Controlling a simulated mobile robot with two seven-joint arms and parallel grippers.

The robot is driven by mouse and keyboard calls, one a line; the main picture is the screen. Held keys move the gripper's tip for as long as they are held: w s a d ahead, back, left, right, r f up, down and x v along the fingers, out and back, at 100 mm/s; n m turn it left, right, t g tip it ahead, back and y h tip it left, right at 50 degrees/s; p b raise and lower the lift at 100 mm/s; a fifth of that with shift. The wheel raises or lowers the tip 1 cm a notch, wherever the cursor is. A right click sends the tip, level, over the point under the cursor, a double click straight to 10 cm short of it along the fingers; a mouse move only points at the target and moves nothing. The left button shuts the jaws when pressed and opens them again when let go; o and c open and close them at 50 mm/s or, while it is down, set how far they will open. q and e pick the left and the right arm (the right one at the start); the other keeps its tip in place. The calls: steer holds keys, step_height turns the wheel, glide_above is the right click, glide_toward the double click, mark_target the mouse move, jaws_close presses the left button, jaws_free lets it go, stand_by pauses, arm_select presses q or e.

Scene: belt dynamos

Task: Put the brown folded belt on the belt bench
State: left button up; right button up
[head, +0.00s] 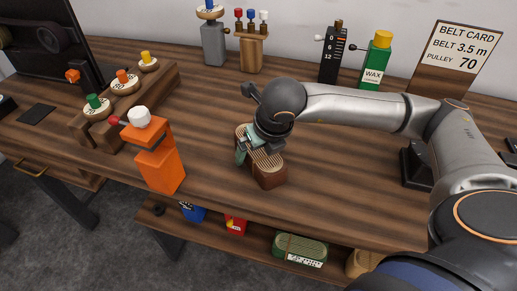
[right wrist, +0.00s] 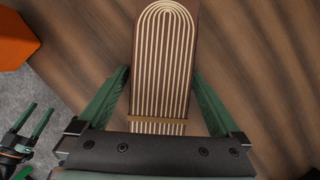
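The brown folded belt (head: 270,178) is a rounded block with pale ribs on top. It lies on the wooden table (head: 330,190) near its front edge. In the right wrist view the belt (right wrist: 163,60) runs upright between my green fingers, with a gap on each side. My right gripper (head: 256,154) is open and points down over the belt, hiding part of it. My left gripper (right wrist: 38,122) shows only at the lower left of the right wrist view, its two fingers apart and empty. No label marks which surface is the belt bench.
An orange stand (head: 160,165) with a white knob is left of the belt. A wooden rack (head: 125,95) with coloured caps stands behind it. A green wax bottle (head: 376,62) and a belt card (head: 457,55) are at the back. A green belt (head: 300,250) lies on the lower shelf.

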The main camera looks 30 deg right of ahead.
steer(key=v, duration=1)
steer(key=shift+s+r+p, duration=0.1)
steer(key=shift+r+p, duration=0.3)
steer(key=shift+s+r, duration=0.3)
steer(key=shift+r, duration=0.25)
steer(key=shift+a, duration=0.1)
